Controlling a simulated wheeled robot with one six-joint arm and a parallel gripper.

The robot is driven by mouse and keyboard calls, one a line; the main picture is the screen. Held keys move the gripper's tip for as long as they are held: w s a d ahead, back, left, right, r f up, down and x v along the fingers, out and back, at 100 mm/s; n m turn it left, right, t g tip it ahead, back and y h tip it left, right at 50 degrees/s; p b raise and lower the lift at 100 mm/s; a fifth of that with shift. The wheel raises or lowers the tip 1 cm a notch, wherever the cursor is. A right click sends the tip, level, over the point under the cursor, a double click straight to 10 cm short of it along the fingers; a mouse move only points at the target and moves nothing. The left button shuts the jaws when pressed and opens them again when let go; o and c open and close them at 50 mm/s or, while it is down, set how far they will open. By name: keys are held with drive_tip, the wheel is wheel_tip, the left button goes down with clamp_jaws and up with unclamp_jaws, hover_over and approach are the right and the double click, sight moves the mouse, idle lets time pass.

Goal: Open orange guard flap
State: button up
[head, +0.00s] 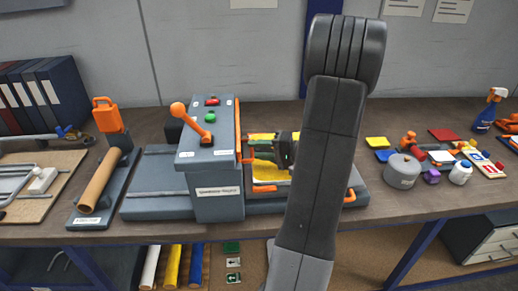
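A grey machine (218,203) with an upright control housing stands in the middle of the workbench. Orange parts that look like the guard flap (239,128) show along the housing's right side, with an orange bar lower down. I cannot tell clearly how far the flap is open. My arm rises in front and hides much of the machine's right side. My gripper (284,153) is the dark part with a small green light, partly behind my arm, close to the orange parts and yellow pieces. Its fingers are not clear, nor whether they touch the flap.
An orange-knobbed lever (178,109) and red and green buttons top the housing. A stand with a cardboard tube (100,180) is left of it. A grey pot (402,171), coloured tiles and a spray bottle (487,110) stand right. Binders (62,92) stand far left.

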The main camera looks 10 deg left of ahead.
clamp_jaws()
drive_tip(key=shift+r, duration=0.1)
drive_tip(key=r+h, duration=0.1)
drive_tip(key=d+h, duration=0.1)
drive_tip(key=d+r+n+h, duration=0.1)
drive_tip(key=shift+w+r+h, duration=0.25)
drive_tip(key=shift+r+h, duration=0.05)
wheel_tip(320, 180, up, 11)
drive_tip(key=a+n+t+h+p, duration=0.1)
drive_tip(key=n+t+h+p, duration=0.2)
drive_tip(key=h, duration=1)
drive_tip(key=shift+s+f+p, duration=0.15)
drive_tip(key=shift+f+p, duration=0.05)
drive_tip(key=shift+p, duration=0.85)
